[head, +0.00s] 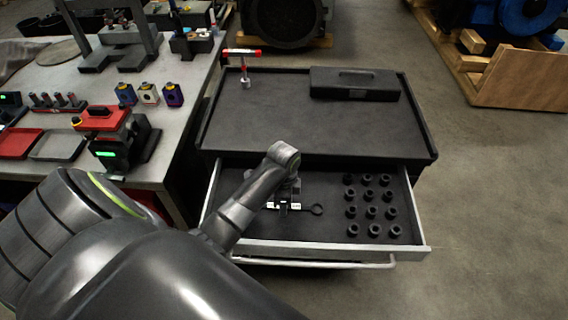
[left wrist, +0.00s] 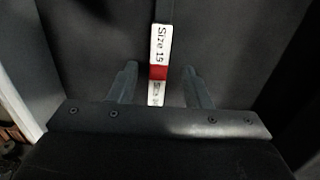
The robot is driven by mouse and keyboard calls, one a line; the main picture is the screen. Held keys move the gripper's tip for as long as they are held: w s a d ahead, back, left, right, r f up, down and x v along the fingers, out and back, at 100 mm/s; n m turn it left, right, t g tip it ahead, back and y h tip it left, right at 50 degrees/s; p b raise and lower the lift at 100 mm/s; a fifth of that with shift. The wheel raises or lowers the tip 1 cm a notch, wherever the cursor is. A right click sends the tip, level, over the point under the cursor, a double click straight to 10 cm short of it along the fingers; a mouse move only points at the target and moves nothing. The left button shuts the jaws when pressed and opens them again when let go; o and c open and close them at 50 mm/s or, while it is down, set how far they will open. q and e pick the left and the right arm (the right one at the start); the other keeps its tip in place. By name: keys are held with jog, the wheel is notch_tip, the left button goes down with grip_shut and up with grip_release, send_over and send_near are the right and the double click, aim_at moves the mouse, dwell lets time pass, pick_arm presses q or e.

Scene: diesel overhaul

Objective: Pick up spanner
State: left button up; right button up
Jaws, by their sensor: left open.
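The spanner (head: 317,210) lies in the open drawer, dark with a ring end at the right and a white and red label. My left gripper (head: 284,203) reaches down into the drawer over the spanner's left part, which the arm partly hides. The left wrist view shows this gripper (left wrist: 160,67) open, with a gap between each finger and the label. My right gripper is not in view.
The open drawer (head: 330,243) holds several black sockets (head: 370,211) to the right of the spanner. The cabinet top (head: 290,125) above carries a black case (head: 355,92) and a red-handled tool (head: 244,68). A workbench (head: 175,115) with parts stands at the left.

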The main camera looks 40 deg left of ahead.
pick_arm(q)
jog(key=shift+s+f, duration=0.1)
jog(key=shift+f, duration=0.3)
jog(key=shift+d, duration=0.1)
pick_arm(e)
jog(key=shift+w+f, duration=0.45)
pick_arm(q)
jog(key=shift+r, duration=0.1)
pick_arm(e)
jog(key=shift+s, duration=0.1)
pick_arm(q)
jog(key=c, duration=0.9)
grip_shut()
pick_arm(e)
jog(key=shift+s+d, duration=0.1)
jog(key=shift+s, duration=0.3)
